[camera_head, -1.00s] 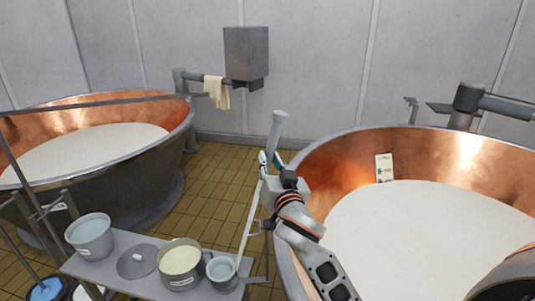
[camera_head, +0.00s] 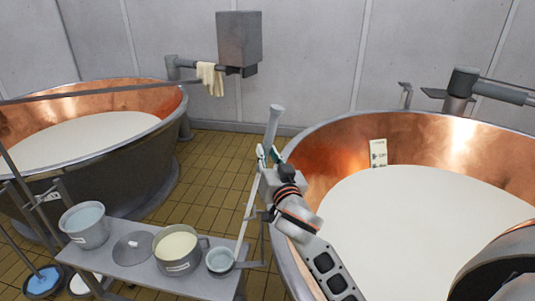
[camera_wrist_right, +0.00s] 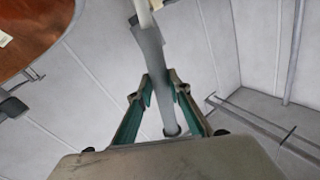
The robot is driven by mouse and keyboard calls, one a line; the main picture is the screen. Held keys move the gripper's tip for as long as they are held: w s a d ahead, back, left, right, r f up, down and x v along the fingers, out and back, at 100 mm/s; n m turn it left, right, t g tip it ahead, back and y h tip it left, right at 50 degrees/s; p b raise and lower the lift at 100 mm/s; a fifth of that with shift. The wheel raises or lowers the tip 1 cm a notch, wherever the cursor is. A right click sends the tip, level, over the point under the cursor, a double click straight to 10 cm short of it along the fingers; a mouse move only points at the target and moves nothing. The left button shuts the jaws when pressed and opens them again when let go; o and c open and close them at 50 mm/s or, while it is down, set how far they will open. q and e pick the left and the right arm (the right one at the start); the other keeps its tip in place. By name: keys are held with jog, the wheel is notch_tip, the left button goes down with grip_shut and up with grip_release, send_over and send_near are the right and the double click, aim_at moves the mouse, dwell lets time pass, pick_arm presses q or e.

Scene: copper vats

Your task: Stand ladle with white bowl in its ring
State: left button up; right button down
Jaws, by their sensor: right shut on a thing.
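My right gripper (camera_head: 268,158) stands between the cart and the right vat. It is shut on a long pole, the ladle's handle (camera_head: 273,125), whose grey grip sticks up above the fingers. In the right wrist view the handle (camera_wrist_right: 152,60) runs between the green-padded fingers (camera_wrist_right: 160,100). A thin pale shaft (camera_head: 249,205) slants down from the gripper to the cart's right end, close to a small pot (camera_head: 220,260). I cannot make out the ladle's bowl for certain. I cannot clearly identify the ring; thin grey bracket bars (camera_head: 262,240) show at the cart's right end. My left gripper is out of view.
The cart (camera_head: 130,272) carries a grey bucket (camera_head: 84,232), a lid (camera_head: 133,248) and a cream-filled pot (camera_head: 178,252). Copper vats of white liquid stand left (camera_head: 70,165) and right (camera_head: 335,150). A blue round thing (camera_head: 45,280) is low left. Tiled floor (camera_head: 215,165) is clear between the vats.

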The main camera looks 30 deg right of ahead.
jog(key=shift+p, duration=0.3)
dwell(0.4)
jog(key=c, duration=1.8)
grip_release()
jog(key=shift+f, duration=0.1)
jog(key=shift+s, duration=0.15)
jog(key=v, duration=1.2)
